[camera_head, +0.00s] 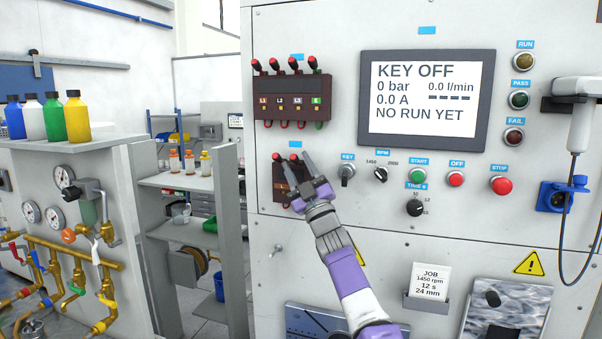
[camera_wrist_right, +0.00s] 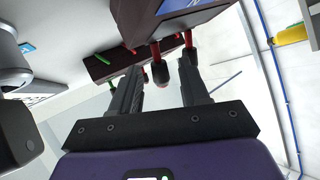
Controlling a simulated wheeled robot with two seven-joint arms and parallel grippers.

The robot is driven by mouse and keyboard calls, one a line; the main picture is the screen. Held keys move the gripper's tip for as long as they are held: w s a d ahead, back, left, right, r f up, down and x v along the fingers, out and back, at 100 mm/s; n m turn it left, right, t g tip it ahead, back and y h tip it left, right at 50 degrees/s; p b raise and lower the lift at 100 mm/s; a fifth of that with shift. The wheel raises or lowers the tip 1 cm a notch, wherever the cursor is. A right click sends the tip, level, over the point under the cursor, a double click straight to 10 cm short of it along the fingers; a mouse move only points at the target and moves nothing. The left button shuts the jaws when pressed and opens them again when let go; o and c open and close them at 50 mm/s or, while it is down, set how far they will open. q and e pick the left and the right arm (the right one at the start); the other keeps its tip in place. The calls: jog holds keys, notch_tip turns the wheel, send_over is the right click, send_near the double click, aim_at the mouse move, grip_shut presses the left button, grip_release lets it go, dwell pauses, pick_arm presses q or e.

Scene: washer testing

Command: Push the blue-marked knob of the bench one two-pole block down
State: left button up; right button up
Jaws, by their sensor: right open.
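The two-pole block (camera_head: 279,172) is a small dark brown box on the panel's left part, with red-tipped knobs at its top. My right gripper (camera_head: 295,163) is in front of it, open, and covers much of its right side. In the right wrist view the block (camera_wrist_right: 145,18) is at the top, and my right gripper's two fingers (camera_wrist_right: 160,82) point towards it. A dark knob on a red stem (camera_wrist_right: 159,72) shows between the fingers, with a gap on each side. A second stem is close to the right-hand finger. I cannot make out a blue mark on either knob. My left gripper is out of view.
A larger block (camera_head: 292,97) with several red-tipped levers is above. The key switch (camera_head: 347,170) and rpm selector (camera_head: 381,174) are just right of my gripper. The display (camera_head: 427,98) reads KEY OFF. A grey shelf (camera_head: 180,181) stands left of the panel.

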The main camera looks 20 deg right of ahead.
jog(key=shift+s+d+f+b, duration=0.1)
jog(key=shift+s+f+b, duration=0.2)
jog(key=shift+f+b, duration=0.25)
jog(key=b+v, duration=0.5)
jog(key=v, duration=0.1)
jog(key=shift+s+b, duration=0.25)
jog(key=shift+b, duration=0.1)
jog(key=shift+r, duration=0.1)
